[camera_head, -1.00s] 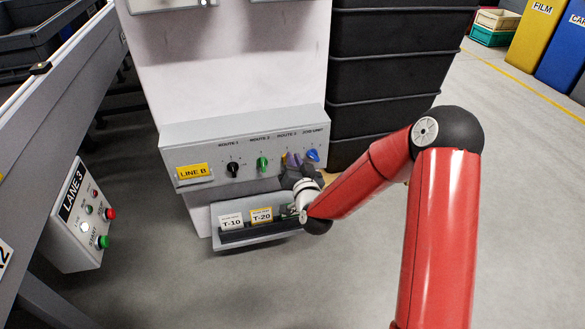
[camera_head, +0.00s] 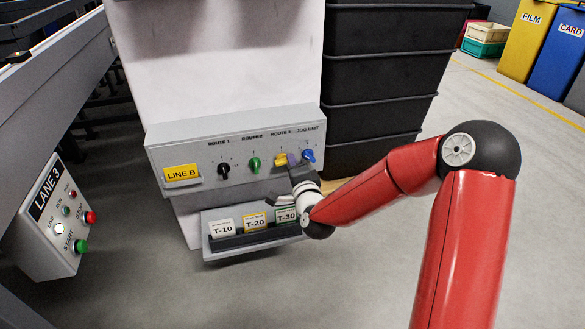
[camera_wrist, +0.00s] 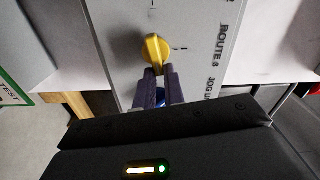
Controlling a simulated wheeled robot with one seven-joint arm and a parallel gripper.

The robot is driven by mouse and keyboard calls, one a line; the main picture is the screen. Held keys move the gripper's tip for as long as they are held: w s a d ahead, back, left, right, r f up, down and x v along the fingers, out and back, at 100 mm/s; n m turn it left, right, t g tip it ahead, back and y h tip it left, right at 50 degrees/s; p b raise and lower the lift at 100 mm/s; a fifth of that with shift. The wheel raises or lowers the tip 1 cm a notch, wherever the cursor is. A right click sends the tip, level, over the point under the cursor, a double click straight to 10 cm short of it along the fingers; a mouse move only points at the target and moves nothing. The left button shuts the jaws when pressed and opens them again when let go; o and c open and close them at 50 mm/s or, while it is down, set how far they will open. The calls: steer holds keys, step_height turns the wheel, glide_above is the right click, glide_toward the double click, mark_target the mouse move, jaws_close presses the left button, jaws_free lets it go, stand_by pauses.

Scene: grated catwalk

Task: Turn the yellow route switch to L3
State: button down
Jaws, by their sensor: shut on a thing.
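The yellow route switch (camera_head: 281,159) is the third knob on the grey panel, under the ROUTE 3 label. It also shows in the wrist view (camera_wrist: 155,48), where its bar lies along the line of my fingers. My gripper (camera_wrist: 159,72) is shut on the end of the yellow switch nearest the blue knob. In the head view my gripper (camera_head: 293,164) is at the panel's right end, just right of the yellow switch. Tick marks show beside the knob, but the position labels are too small to read, so I cannot tell its setting.
The blue jog knob (camera_head: 308,155) is close on the right, partly behind my fingers in the wrist view. The green knob (camera_head: 254,164) and black knob (camera_head: 223,170) are left. A card tray (camera_head: 238,248) is below. Black crates (camera_head: 375,80) stand right; the Lane 3 box (camera_head: 57,222) is left.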

steer(key=shift+f+m+b, duration=0.3)
steer(key=shift+m+b, duration=0.05)
steer(key=shift+m, duration=0.65)
steer(key=c, duration=1.5)
jaws_free()
steer(key=shift+s, duration=0.1)
steer(key=v, duration=0.7)
steer(key=shift+s+d+r, duration=0.1)
steer(key=shift+s+d, duration=0.05)
steer(key=shift+s, duration=0.2)
steer(key=shift+p, duration=0.3)
